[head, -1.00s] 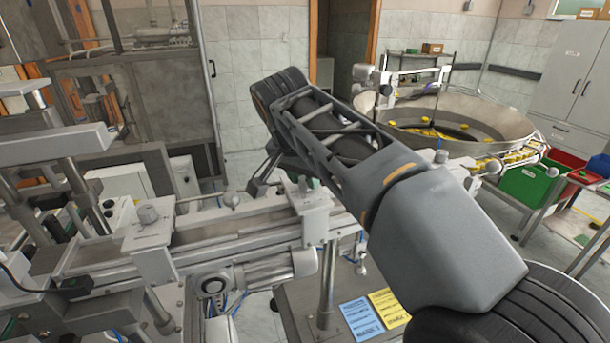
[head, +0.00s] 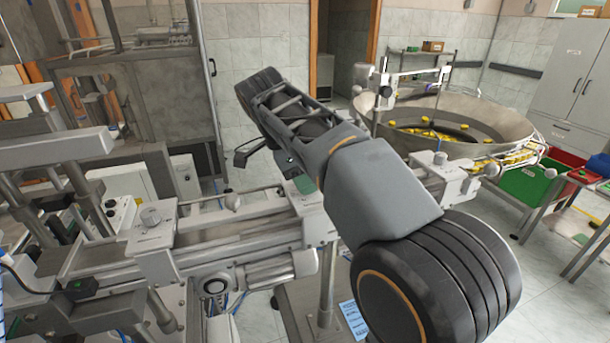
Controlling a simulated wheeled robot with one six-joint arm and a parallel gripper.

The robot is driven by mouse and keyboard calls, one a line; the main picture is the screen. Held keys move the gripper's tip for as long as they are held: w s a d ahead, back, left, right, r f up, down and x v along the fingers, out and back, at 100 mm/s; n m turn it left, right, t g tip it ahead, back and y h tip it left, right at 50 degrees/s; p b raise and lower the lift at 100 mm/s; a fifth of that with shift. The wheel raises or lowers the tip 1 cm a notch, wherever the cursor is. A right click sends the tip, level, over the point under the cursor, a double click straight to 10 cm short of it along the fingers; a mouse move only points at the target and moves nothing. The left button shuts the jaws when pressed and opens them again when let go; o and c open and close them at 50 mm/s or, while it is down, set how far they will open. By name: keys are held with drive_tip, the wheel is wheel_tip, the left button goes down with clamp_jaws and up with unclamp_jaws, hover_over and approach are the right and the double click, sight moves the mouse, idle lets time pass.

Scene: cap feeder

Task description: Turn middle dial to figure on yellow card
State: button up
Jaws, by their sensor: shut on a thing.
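A row of three blocks with dials stands along the rail. The left dial (head: 150,215) is a grey knob on its block, and the right dial (head: 440,158) shows beyond my arm. The middle block (head: 312,205) lies between them, under my forearm. My gripper (head: 293,172) is only partly seen, low behind the forearm at the middle block's top. It is shut on the middle dial, which is mostly hidden; the dial's setting cannot be read. The yellow card is hidden behind my arm. Part of the blue card (head: 353,320) shows below, its writing too small to read.
A conveyor rail (head: 230,240) runs under the blocks, with a grey motor (head: 262,270) below it. A large feeder bowl (head: 480,125) with yellow caps stands at the back right. Green (head: 525,185) and red (head: 566,165) bins are at the right.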

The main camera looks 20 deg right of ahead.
drive_tip(key=shift+m+g+y+p, duration=0.4)
drive_tip(key=shift+m+g, duration=0.3)
drive_tip(key=shift+m, duration=1.4)
drive_tip(key=o, duration=0.9)
